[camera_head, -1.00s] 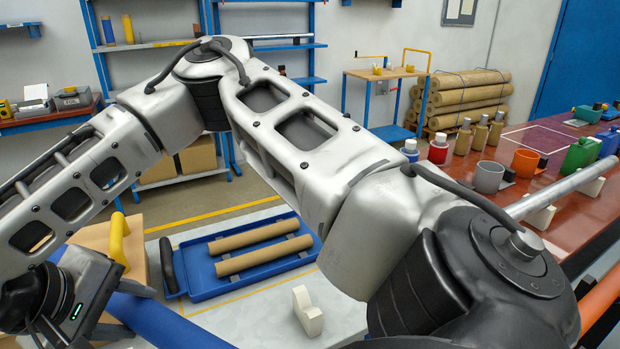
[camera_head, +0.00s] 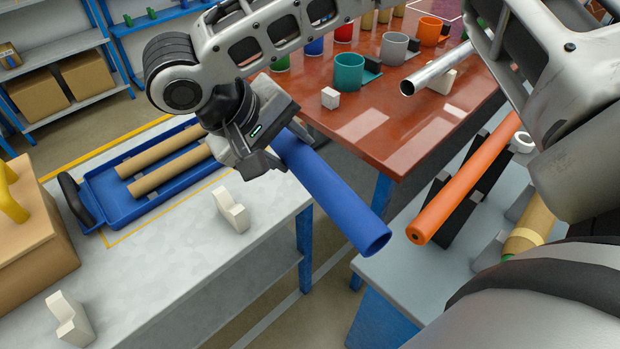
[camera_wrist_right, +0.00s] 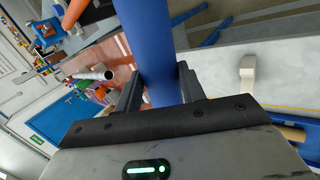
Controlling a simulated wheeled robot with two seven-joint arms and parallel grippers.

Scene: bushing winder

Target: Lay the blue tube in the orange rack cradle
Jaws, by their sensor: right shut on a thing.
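The blue tube (camera_head: 335,195) is hollow and hangs tilted in the air over the gap between the two tables, its open end toward the front right. My right gripper (camera_head: 275,150) is shut around its far part. The right wrist view shows the blue tube (camera_wrist_right: 152,50) between both fingers (camera_wrist_right: 157,90). To the right, an orange tube (camera_head: 465,185) lies on black supports (camera_head: 470,205) on a grey bench. I cannot tell whether these supports are the orange rack cradle. The blue tube is apart from them. My left gripper is not in view.
White notched blocks (camera_head: 232,212) stand on the left grey table (camera_head: 190,280). A blue tray (camera_head: 110,205) there holds brown tubes. A red-brown table (camera_head: 400,120) at the back carries cups and a metal pipe (camera_head: 435,70). A tan tube (camera_head: 530,225) lies right of the orange one.

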